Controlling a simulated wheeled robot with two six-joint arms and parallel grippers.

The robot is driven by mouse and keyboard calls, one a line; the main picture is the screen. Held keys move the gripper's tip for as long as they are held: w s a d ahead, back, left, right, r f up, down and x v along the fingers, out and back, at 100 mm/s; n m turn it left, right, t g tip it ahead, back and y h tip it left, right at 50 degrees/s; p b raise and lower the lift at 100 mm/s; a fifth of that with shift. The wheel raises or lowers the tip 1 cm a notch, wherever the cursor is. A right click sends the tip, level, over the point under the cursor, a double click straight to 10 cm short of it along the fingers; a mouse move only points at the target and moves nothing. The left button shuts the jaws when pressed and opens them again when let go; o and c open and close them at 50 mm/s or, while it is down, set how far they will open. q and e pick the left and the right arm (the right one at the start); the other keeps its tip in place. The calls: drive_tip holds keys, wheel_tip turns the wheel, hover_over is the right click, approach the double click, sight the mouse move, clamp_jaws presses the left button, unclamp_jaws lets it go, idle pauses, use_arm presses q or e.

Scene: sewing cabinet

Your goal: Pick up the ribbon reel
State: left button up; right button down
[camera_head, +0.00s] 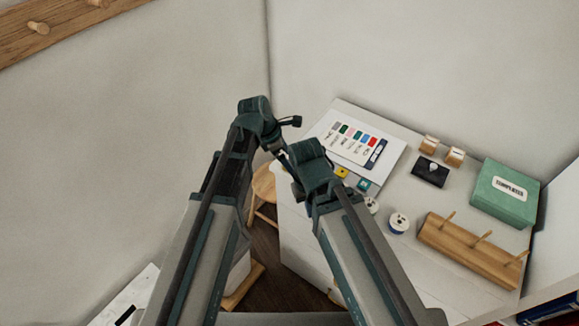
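I cannot tell for sure which is the ribbon reel. My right gripper (297,183) is at the cabinet's left edge, left of both reels and apart from them. My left gripper (291,122) is farther back and left, by the wall. The wrists hide most of the fingers, so their opening is unclear.
A white card with colour swatches (358,138) lies at the back. Two wooden-sided pieces (455,156), a black case (430,171), a green box (505,192) and a wooden peg rack (470,249) stand to the right. A wooden stool (264,182) is left of the cabinet.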

use_arm(q)
drive_tip(key=c, duration=1.4)
drive_tip(key=shift+r, duration=0.15)
use_arm(e)
drive_tip(key=shift+r, duration=0.1)
